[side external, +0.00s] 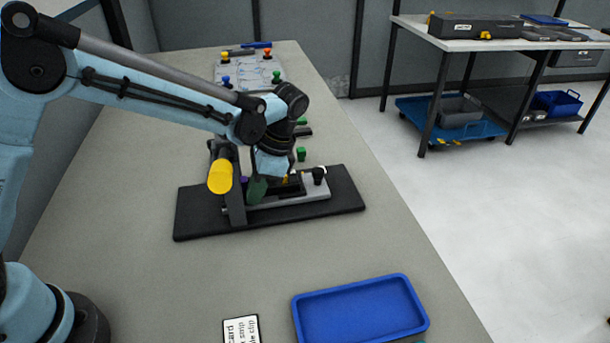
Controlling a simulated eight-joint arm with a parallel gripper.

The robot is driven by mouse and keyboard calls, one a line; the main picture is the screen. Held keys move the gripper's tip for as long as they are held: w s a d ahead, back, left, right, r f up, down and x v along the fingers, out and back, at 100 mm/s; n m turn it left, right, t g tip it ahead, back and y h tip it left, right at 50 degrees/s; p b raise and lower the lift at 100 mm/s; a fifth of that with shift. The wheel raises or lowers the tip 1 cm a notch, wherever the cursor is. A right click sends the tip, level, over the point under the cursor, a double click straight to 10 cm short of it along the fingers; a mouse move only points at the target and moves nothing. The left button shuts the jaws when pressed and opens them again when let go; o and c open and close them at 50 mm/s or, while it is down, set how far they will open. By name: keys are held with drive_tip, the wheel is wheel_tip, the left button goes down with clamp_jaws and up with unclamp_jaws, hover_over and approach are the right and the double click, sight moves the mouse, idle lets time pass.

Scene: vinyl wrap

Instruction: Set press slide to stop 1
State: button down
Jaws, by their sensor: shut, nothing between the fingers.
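The press stands on a black base mat (345,190) in the middle of the bench. It has a dark upright (234,200), a yellow cylinder (220,177) on its left side, and a light grey slide rail (316,192) running to the right. A black knob (319,175) stands at the rail's right end. My gripper (260,187) points down over the left part of the rail, close to the upright, and is shut with nothing held. Whether it touches the slide cannot be told. My arm and gripper hide part of the press and slide. The stop markings cannot be read.
A blue tray (362,310) and a white printed card (241,330) lie at the front. A green block (301,154) sits behind the press. A pale board (240,73) with coloured knobs is at the far end. The bench's right edge is close to the mat.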

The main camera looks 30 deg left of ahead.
sight(314, 170)
drive_tip(key=shift+s+a, duration=0.3)
drive_tip(key=v, duration=0.9)
drive_tip(key=shift+r, duration=0.3)
drive_tip(key=c, duration=1.7)
unclamp_jaws()
drive_tip(key=shift+w+d+r, duration=0.15)
drive_tip(key=shift+w, duration=0.05)
drive_tip(key=o, duration=0.8)
drive_tip(key=w+d+r+t+h, duration=0.1)
drive_tip(key=w, duration=0.2)
drive_tip(key=w+d+r+t+h, duration=0.1)
drive_tip(key=w+d, duration=0.1)
drive_tip(key=w, duration=0.1)
drive_tip(key=w+d+r+t+h, duration=0.1)
drive_tip(key=w+r, duration=0.1)
drive_tip(key=w, duration=0.1)
drive_tip(key=shift+d, duration=0.2)
wheel_tip(314, 170, down, 12)
drive_tip(key=shift+r, duration=0.1)
clamp_jaws()
